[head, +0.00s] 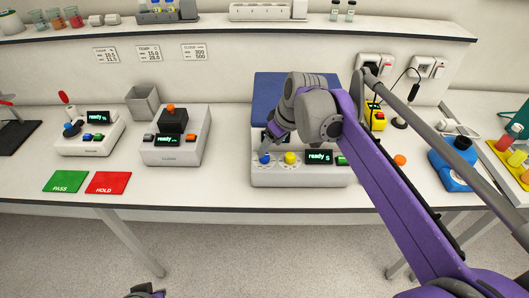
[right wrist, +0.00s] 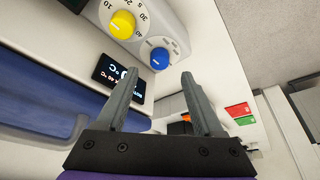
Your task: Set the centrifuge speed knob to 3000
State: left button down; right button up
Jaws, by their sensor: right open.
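The centrifuge (head: 262,176) is a white unit with a blue lid (head: 265,88) at the middle of the bench. Its sloped front carries a blue knob (head: 264,158), a yellow knob (head: 291,158) and a display (head: 319,157) reading "ready". My right gripper (head: 268,142) is just above and behind the blue knob. In the right wrist view the open, empty fingers (right wrist: 160,73) have the blue knob (right wrist: 160,58) just beyond their tips; contact is not clear. The yellow knob (right wrist: 122,24) has a numbered dial; marks at the blue knob are unreadable. A bit of my left gripper (head: 147,291) shows at the bottom edge.
A grey device (head: 172,148) with a black top stands to the left, with green PASS (head: 65,181) and red HOLD (head: 108,182) mats in front. A blue device (head: 452,170) stands right. The bench front between HOLD mat and centrifuge is clear.

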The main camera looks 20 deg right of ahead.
aim_at(266, 156)
jog(key=shift+x, duration=2.75)
jog(key=shift+w, duration=0.1)
grip_shut()
